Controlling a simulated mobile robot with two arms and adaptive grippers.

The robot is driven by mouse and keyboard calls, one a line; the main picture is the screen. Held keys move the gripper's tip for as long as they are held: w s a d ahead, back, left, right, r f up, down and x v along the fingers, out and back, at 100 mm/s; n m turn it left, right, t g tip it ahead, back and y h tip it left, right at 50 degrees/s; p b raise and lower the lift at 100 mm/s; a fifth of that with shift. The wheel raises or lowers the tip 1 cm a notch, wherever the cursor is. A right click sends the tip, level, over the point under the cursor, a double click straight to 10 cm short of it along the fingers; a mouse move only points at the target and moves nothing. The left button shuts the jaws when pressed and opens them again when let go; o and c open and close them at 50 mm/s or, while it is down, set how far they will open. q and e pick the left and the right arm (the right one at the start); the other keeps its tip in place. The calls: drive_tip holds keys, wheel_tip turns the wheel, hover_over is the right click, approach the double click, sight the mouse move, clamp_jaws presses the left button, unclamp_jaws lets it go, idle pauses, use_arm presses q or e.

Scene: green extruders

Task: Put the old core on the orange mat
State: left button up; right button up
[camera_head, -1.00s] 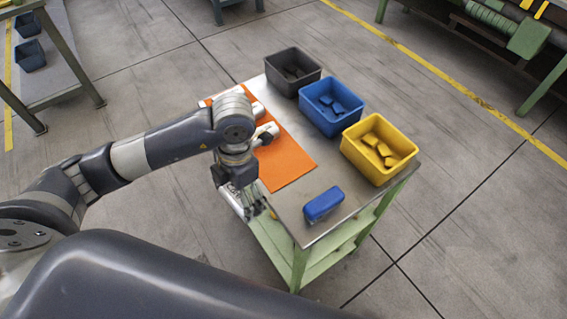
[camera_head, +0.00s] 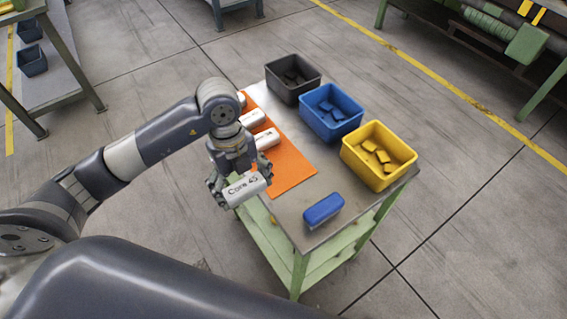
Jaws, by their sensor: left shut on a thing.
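My left gripper (camera_head: 232,183) is shut on a white-grey cylinder marked "Core 45" (camera_head: 245,190). It holds the core near the left edge of the cart top, beside the orange mat. The orange mat (camera_head: 290,170) lies flat along the left side of the cart top. Several similar white cylinders lie on it, one at its middle (camera_head: 267,138) and one behind that (camera_head: 252,118); a further one is partly hidden by my arm. My right gripper is not in view.
A grey bin (camera_head: 292,78), a blue bin (camera_head: 331,112) and a yellow bin (camera_head: 378,155), each with small blocks inside, line the cart's right side. A blue block-like object (camera_head: 323,210) lies near the front of the metal cart top (camera_head: 345,185). The mat's front part is bare.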

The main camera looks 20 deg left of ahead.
use_arm(q)
drive_tip(key=p, duration=0.3)
hover_over(285, 172)
drive_tip(key=shift+w+a+f, duration=0.1)
drive_tip(key=shift+a+f, duration=0.1)
drive_tip(key=shift+f, duration=0.35)
drive_tip(key=shift+f+p, duration=0.3)
drive_tip(key=shift+p, duration=0.1)
wheel_tip(285, 172, down, 2)
drive_tip(key=shift+f+p, duration=0.2)
drive_tip(key=shift+p, duration=0.25)
drive_tip(key=shift+w+f, duration=0.1)
drive_tip(key=shift+f, duration=0.15)
drive_tip(key=shift+f, duration=0.1)
drive_tip(key=shift+f, duration=0.15)
drive_tip(key=o, duration=1.4)
